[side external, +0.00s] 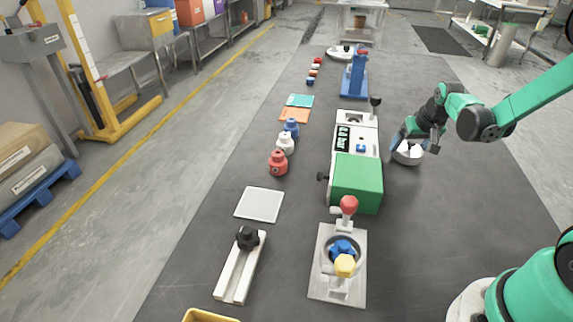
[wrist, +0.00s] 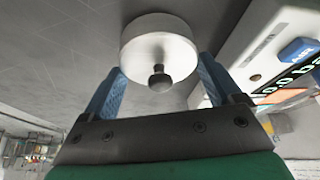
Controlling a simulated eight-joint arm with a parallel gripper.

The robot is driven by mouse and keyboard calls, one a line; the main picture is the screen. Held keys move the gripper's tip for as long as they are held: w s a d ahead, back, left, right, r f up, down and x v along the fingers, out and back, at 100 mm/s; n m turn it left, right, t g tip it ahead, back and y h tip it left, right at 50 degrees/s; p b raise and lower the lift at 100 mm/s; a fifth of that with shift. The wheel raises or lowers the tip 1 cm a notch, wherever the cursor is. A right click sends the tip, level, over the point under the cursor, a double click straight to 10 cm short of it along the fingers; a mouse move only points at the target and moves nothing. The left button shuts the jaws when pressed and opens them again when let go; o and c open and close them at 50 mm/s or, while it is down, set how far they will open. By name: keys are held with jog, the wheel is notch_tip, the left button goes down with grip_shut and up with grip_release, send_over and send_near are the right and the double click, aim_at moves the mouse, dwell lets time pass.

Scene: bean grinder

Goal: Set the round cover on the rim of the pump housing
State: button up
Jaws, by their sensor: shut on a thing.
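The round cover is a pale metal disc with a small knob. It shows in the wrist view (wrist: 160,35) between the two blue fingers of my gripper (wrist: 160,72), and in the side view (side external: 407,158) right of the green-and-white machine. My gripper (side external: 410,146) is shut on the cover; whether the cover touches the table is unclear. A grey plate with a round ring-shaped housing (side external: 326,243) stands at the front, a blue part in its middle and red and yellow knobs around it. I cannot tell for sure that this is the pump housing.
The green-and-white machine (side external: 357,185) stands left of my gripper, with a blue stand (side external: 357,80) behind it. The right side of the dark table is mostly clear.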

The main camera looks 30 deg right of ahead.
jog(key=shift+f, duration=0.35)
jog(key=shift+f, duration=0.1)
jog(key=o, duration=1.1)
jog(key=v, duration=1.2)
jog(key=s+a+n+t+y, duration=0.1)
jog(key=a+n, duration=0.2)
jog(key=a, duration=0.6)
jog(key=s+a+r+n+t+y, duration=0.1)
jog(key=s+a+n+t, duration=0.1)
jog(key=a, duration=0.7)
jog(key=shift+s+r+n, duration=0.2)
jog(key=shift+r+n, duration=0.05)
jog(key=shift+n, duration=0.25)
